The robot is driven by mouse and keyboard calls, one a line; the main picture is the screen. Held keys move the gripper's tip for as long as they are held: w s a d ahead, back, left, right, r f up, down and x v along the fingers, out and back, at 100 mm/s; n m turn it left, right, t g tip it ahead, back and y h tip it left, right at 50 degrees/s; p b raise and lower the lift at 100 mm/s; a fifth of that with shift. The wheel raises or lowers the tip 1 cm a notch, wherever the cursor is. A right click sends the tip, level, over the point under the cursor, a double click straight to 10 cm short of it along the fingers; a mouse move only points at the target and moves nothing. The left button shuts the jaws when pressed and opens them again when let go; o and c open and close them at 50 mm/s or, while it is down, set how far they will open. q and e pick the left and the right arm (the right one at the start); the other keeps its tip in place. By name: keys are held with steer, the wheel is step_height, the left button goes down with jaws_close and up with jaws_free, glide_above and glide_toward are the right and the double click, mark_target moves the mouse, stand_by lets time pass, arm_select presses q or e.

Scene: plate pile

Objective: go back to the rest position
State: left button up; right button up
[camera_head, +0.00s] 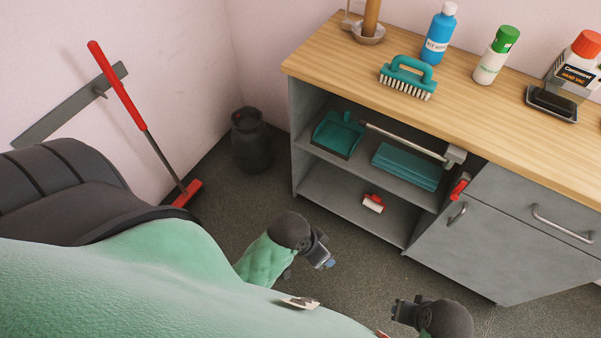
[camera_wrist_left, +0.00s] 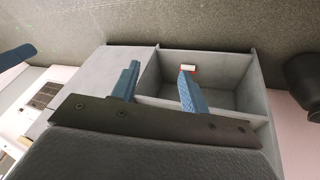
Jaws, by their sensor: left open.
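My left gripper (camera_head: 328,262) hangs over the floor in front of the grey cabinet, near the middle of the head view. In the left wrist view its two blue fingers (camera_wrist_left: 160,88) stand apart with nothing between them. My right gripper (camera_head: 396,312) is at the bottom of the head view, below the cabinet door and apart from it. Its fingers are small and dark there, so I cannot tell whether it is open. Neither gripper visibly touches the cabinet.
The cabinet's wooden top (camera_head: 470,92) holds a teal brush (camera_head: 408,75), a blue bottle (camera_head: 438,38) and a green-capped bottle (camera_head: 495,58). Its shelves hold a dustpan (camera_head: 337,133), folded teal cloths (camera_head: 405,168) and a red-and-white item (camera_head: 373,203). A black canister (camera_head: 252,143) stands left of it.

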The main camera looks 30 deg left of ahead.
arm_select(q)
steer(key=s+a, duration=0.1)
steer(key=s+a+n+y, duration=0.1)
steer(key=a, duration=0.1)
steer(key=s+a+n+y, duration=0.1)
steer(key=shift+s+a+r+g, duration=0.15)
steer(key=shift+s+r+g, duration=0.15)
steer(key=shift+s+g, duration=0.1)
steer(key=shift+c, duration=1)
steer(key=shift+w, duration=0.1)
